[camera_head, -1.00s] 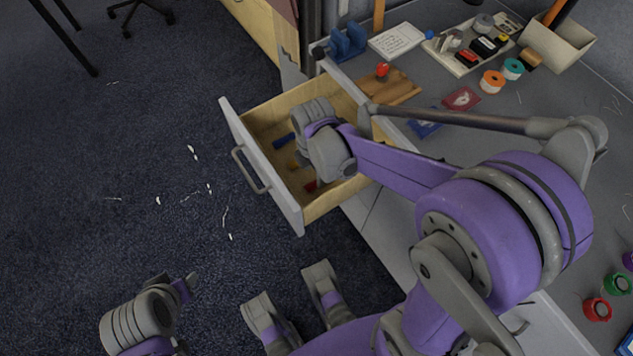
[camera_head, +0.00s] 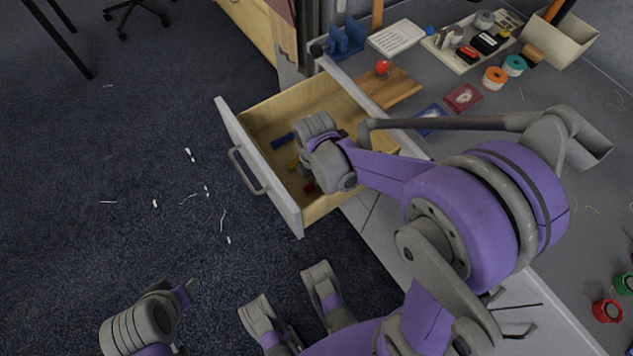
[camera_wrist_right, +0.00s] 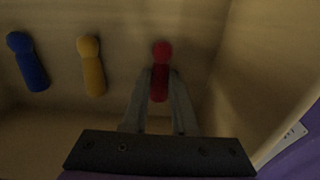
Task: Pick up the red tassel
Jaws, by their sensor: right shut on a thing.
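The red tassel (camera_wrist_right: 161,51) is a small peg-like piece with a round head, lying in the open drawer (camera_head: 291,210). My right gripper (camera_wrist_right: 161,76) is shut on its body, with one finger on each side and the head sticking out beyond the tips. In the head view the red tassel (camera_head: 309,188) shows in part beneath my right wrist, and the fingertips there are hidden. My left arm's end (camera_head: 150,318) is low at the left, away from the drawer, and its jaws cannot be made out.
A yellow piece (camera_wrist_right: 92,66) and a blue piece (camera_wrist_right: 28,62) lie in the drawer left of the red one. The drawer's wooden wall (camera_wrist_right: 255,75) is close on the right. The desk above holds spools, a wooden board (camera_head: 392,90) and a tray (camera_head: 470,50).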

